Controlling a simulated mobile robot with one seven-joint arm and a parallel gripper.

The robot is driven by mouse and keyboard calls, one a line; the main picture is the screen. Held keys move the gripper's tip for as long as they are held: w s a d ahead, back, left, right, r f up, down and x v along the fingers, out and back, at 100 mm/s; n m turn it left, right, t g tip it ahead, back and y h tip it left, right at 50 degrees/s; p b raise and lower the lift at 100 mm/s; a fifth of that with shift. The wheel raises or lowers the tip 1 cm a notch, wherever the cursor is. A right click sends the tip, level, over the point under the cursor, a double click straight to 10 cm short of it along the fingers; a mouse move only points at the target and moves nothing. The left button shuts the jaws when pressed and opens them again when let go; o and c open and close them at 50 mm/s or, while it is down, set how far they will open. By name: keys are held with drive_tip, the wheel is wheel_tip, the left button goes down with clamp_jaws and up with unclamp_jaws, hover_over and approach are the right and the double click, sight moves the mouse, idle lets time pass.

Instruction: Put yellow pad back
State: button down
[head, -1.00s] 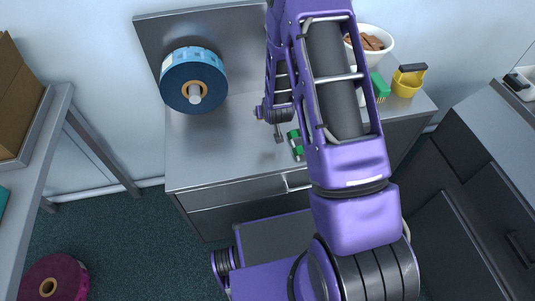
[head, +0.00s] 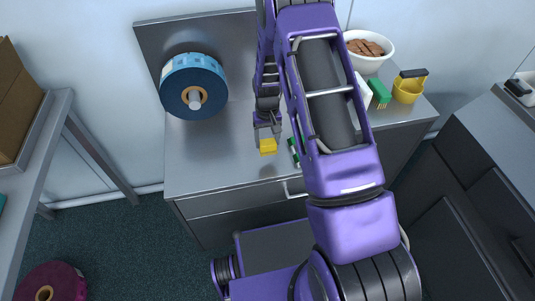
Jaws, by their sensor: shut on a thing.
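The yellow pad (head: 268,147) is a small yellow block over the grey metal counter. My gripper (head: 267,136) points down and is shut on the yellow pad, holding it from above. The pad is low over the counter or touching it; I cannot tell which. My arm hides part of the counter to the right of the pad.
A blue film roll (head: 193,85) hangs on a spindle at the counter's back left. At the right are a white bowl (head: 388,46) of brown bars, a green brush (head: 379,91) and a yellow scoop (head: 408,88). A green-ended item (head: 293,150) lies beside the pad. The counter's left front (head: 205,160) is clear.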

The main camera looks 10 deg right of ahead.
sight(267, 151)
drive_tip(key=shift+f, duration=2.85)
drive_tip(key=shift+b, duration=0.3)
unclamp_jaws()
drive_tip(key=shift+f, duration=0.1)
wheel_tip(267, 151, up, 12)
drive_tip(key=shift+r+p, duration=0.1)
drive_tip(key=shift+p, duration=0.55)
